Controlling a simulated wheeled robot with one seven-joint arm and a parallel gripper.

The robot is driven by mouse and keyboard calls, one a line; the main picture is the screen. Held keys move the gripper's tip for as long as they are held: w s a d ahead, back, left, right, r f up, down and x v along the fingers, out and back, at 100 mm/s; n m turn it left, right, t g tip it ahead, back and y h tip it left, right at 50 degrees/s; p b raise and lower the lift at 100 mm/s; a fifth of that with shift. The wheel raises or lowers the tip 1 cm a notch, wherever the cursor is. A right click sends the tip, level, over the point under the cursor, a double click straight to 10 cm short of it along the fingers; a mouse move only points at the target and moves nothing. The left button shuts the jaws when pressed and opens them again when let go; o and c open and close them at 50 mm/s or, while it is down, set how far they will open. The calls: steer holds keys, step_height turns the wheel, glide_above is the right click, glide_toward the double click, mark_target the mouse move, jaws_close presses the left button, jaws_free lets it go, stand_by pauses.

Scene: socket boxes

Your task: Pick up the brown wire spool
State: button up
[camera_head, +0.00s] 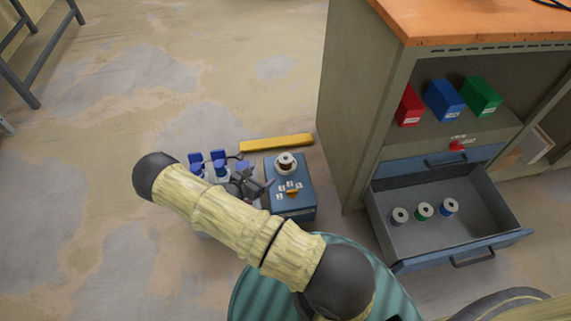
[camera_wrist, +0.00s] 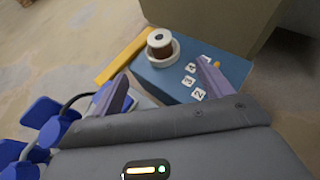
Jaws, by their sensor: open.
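The brown wire spool (camera_head: 286,161) has a white top flange with a dark centre hole. It stands upright in a white ring on top of a blue box (camera_head: 304,207) on the floor. In the wrist view the spool (camera_wrist: 160,43) shows its brown winding, near the far left corner of the box top (camera_wrist: 228,72). My gripper (camera_wrist: 160,84) is open and empty, with its two fingers apart. The spool lies beyond the fingertips, roughly between them in the picture. In the head view my gripper (camera_head: 262,185) is just left of the box, partly hidden by my arm.
A yellow bar (camera_head: 277,143) lies behind the box. A cabinet (camera_head: 352,110) at right has an open drawer (camera_head: 492,215) with three spools and a shelf with red, blue and green bins (camera_head: 444,101).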

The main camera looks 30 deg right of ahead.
steer(key=b, duration=0.6)
glide_toward(285, 159)
steer(key=x, duration=0.3)
steer(key=shift+s+f, duration=0.1)
steer(key=shift+s, duration=0.1)
steer(key=shift+w+d, duration=0.3)
steer(key=shift+d, duration=0.1)
steer(key=shift+f, duration=0.15)
steer(key=b+x, duration=0.4)
steer(key=x, duration=0.1)
steer(key=shift+w+f, duration=0.1)
steer(key=shift+w, duration=0.05)
steer(key=c, duration=1.2)
step_height(285, 159, up, 10)
steer(key=p, duration=0.6)
